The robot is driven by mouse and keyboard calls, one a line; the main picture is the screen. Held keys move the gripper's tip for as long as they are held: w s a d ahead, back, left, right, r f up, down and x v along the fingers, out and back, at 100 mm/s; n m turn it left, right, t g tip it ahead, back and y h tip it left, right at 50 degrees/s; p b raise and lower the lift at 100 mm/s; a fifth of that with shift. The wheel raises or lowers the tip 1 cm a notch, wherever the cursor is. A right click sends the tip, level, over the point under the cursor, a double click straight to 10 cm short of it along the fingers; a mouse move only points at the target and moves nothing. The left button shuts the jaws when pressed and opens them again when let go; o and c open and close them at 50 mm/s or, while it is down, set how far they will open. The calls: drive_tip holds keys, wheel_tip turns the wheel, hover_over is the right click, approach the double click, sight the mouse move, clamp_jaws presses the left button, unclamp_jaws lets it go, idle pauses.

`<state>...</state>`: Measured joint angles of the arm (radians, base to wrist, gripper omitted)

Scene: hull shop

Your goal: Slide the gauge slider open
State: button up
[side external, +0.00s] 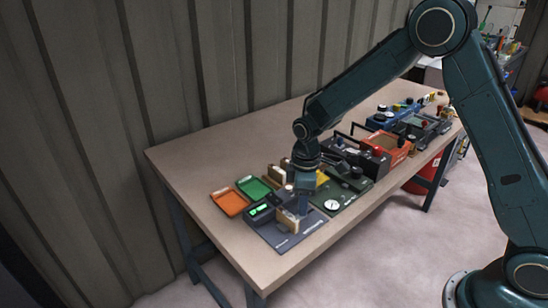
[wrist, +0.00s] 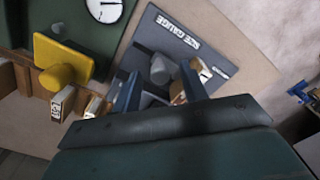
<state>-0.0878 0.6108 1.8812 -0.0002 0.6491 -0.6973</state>
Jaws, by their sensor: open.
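The size gauge (side external: 283,237) is a dark grey plate near the front left corner of the bench. In the wrist view, its plate (wrist: 182,27) carries the white words "SIZE GAUGE". A grey round knob (wrist: 160,68), likely the slider's handle, stands on it. My gripper (side external: 303,208) is low over the gauge. In the wrist view, my gripper (wrist: 160,84) is open, with one blue finger on either side of the knob. I cannot tell whether the fingers touch it. The gripper body hides the rest of the slider and its track.
An orange tray (side external: 229,203) and a green tray (side external: 254,188) lie at the left. A device with a green display (side external: 262,210) stands beside the gauge. A green panel with a white dial (side external: 332,205) is close at the right. A yellow knobbed block (wrist: 62,62) sits nearby.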

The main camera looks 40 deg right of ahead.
drive_tip(key=shift+f, duration=0.15)
drive_tip(key=shift+c, duration=0.2)
clamp_jaws()
drive_tip(key=shift+d, duration=1.2)
drive_tip(key=shift+o, duration=0.2)
unclamp_jaws()
wheel_tip(320, 180, up, 14)
